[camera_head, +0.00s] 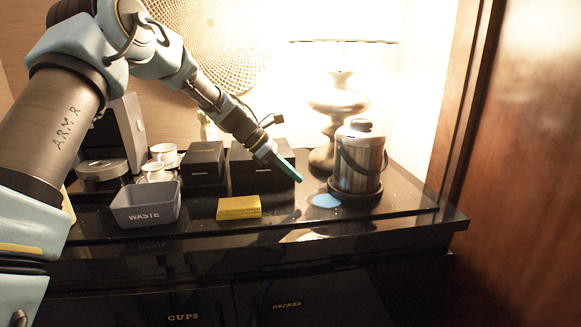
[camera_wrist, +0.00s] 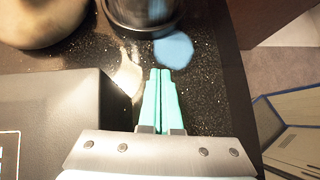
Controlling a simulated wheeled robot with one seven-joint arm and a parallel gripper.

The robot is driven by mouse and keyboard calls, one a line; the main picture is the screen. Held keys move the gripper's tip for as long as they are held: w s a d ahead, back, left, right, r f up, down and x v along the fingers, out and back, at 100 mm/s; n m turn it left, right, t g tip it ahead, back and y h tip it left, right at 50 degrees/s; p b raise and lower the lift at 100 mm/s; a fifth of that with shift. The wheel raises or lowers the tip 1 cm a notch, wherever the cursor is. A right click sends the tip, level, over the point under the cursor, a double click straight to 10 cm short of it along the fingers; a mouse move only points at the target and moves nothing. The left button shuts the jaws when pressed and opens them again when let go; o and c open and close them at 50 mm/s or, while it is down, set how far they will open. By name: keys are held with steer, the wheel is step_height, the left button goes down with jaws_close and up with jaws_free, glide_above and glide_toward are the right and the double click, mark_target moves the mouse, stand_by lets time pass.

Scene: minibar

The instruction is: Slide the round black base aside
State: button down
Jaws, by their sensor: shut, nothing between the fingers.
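The round black base (camera_head: 343,194) is under a metal flask with a dark handle (camera_head: 357,165), at the right end of the black counter. In the wrist view the dark round base (camera_wrist: 140,27) shows at the top edge, partly cut off. A flat light-blue patch (camera_head: 325,201) lies on the counter beside it, and also shows in the wrist view (camera_wrist: 174,50). My gripper (camera_head: 298,179) has its green fingers together, empty, to the left of the base and apart from it. The fingertips (camera_wrist: 160,73) point toward the patch and base in the wrist view.
A lamp (camera_head: 338,105) stands behind the flask. Black boxes (camera_head: 204,162), a yellow packet (camera_head: 239,207) and a grey waste bin (camera_head: 146,203) stand to the left. The counter's right end (camera_head: 415,198) is clear, near a dark wood panel.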

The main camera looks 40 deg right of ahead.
mark_target(360, 187)
steer(key=p+x, duration=0.1)
steer(key=x, duration=0.4)
steer(key=shift+s+d+f, duration=0.15)
steer(key=shift+s, duration=0.05)
steer(key=s+d+p, duration=0.2)
steer(key=shift+d, duration=0.35)
steer(key=shift+s+d+f, duration=0.15)
steer(key=shift+s+d, duration=0.1)
steer(key=shift+d, duration=0.05)
steer(key=s+d, duration=0.2)
steer(key=s+d+p, duration=0.1)
steer(key=s+d, duration=0.1)
steer(key=d, duration=0.1)
steer(key=s+d, duration=0.2)
steer(key=d, duration=0.1)
steer(key=shift+s+d, duration=0.15)
steer(key=shift+d, duration=0.05)
